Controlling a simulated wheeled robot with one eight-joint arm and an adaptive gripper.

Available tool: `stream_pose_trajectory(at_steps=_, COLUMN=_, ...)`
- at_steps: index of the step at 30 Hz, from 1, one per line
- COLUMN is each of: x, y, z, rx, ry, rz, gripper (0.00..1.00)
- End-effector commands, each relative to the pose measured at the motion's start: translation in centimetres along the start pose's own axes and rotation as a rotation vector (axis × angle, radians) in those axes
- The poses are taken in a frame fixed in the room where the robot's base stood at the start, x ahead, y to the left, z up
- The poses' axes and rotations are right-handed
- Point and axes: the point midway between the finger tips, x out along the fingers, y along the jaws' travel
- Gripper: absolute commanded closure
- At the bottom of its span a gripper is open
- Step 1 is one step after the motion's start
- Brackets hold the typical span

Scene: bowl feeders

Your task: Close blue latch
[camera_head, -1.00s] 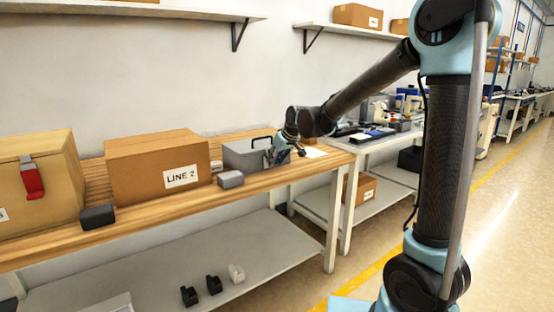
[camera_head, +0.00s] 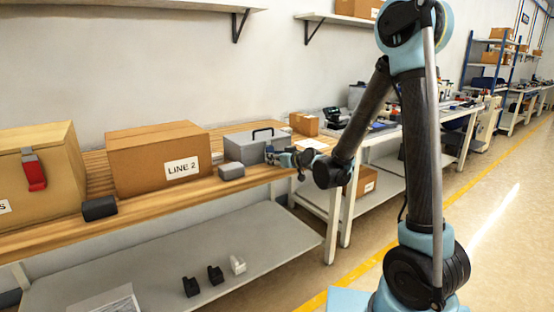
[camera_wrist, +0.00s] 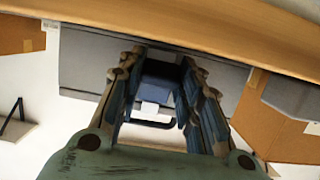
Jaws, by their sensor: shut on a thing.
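A grey metal toolbox (camera_head: 240,151) with a dark handle stands on the wooden bench. It fills the middle of the wrist view (camera_wrist: 85,62). My gripper (camera_head: 276,155) is at the toolbox's right front, low and nearly level. In the wrist view my gripper (camera_wrist: 161,66) is shut around the dark blue latch (camera_wrist: 158,90), which sits between the two fingers with a pale piece (camera_wrist: 154,108) below it. The fingers hide the latch's sides. In the head view my gripper covers the latch, so its angle against the box cannot be told there.
A small grey block (camera_head: 231,171) lies in front of the toolbox. A cardboard box marked LINE 2 (camera_head: 150,165) stands to the left, and a tan case with a red latch (camera_head: 35,174) stands farther left. The wooden bench edge (camera_wrist: 230,30) runs close to my gripper.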

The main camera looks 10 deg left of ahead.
Motion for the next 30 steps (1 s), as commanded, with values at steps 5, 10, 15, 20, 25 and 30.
stream_pose_trajectory(at_steps=5, x=0.21, y=0.12, z=0.37, rx=0.000, ry=0.052, rz=0.001, gripper=0.91)
stream_pose_trajectory(at_steps=10, x=0.40, y=0.12, z=0.48, rx=0.000, ry=0.092, rz=0.001, gripper=0.91)
stream_pose_trajectory(at_steps=15, x=0.49, y=0.12, z=0.55, rx=0.000, ry=0.121, rz=0.002, gripper=0.91)
stream_pose_trajectory(at_steps=20, x=0.61, y=0.10, z=0.58, rx=-0.001, ry=0.137, rz=0.001, gripper=0.91)
stream_pose_trajectory(at_steps=25, x=0.61, y=0.08, z=0.60, rx=-0.001, ry=0.144, rz=0.001, gripper=0.91)
stream_pose_trajectory(at_steps=30, x=0.62, y=0.07, z=0.59, rx=-0.001, ry=0.145, rz=0.001, gripper=0.91)
